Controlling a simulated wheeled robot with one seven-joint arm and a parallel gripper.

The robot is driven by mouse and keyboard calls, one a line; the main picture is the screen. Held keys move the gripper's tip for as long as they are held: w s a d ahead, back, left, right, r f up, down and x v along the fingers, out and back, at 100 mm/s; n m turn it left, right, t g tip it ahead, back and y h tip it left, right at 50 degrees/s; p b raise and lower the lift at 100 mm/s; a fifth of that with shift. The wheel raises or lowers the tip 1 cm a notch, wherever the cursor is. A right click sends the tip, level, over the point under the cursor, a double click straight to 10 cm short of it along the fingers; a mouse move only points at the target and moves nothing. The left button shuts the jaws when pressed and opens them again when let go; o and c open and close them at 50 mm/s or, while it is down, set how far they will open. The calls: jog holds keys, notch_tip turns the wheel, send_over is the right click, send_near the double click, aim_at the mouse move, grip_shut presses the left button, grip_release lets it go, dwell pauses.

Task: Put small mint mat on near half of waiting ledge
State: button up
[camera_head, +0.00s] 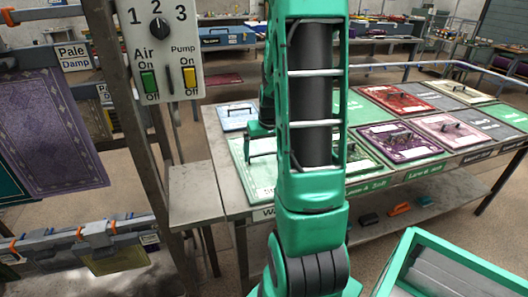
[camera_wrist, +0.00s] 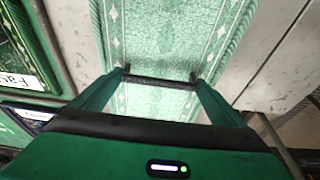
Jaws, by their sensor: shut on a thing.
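The small mint mat (camera_wrist: 165,35), pale green with a patterned border, fills the middle of the wrist view. My gripper (camera_wrist: 160,78) is shut on the dark bar handle across it. In the head view the mint mat (camera_head: 250,178) is at the near left end of the long table, above the strip whose label begins "Wa" (camera_head: 262,211). My gripper (camera_head: 262,152) is over it, partly hidden by my arm. Whether the mat rests on the surface or is slightly above cannot be told. A light blue mat (camera_head: 238,116) lies behind it.
Red (camera_head: 398,98), purple (camera_head: 400,141) and pink (camera_head: 447,130) mats with handles lie further right on the table. A grey side shelf (camera_head: 207,190) adjoins its left end. A post with a switch panel (camera_head: 160,50) and hanging mats (camera_head: 45,130) stand at left. A green-rimmed bin (camera_head: 450,262) is at front right.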

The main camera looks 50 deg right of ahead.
aim_at(267, 167)
jog(key=o, duration=1.2)
jog(key=shift+f, duration=0.1)
jog(key=v, duration=1.2)
jog(key=s+a+g+y, duration=0.1)
jog(key=s+a+g, duration=0.1)
jog(key=s+a, duration=1.6)
jog(key=shift+a+g+y, duration=0.15)
jog(key=shift+g+y, duration=0.15)
jog(key=shift+y, duration=0.1)
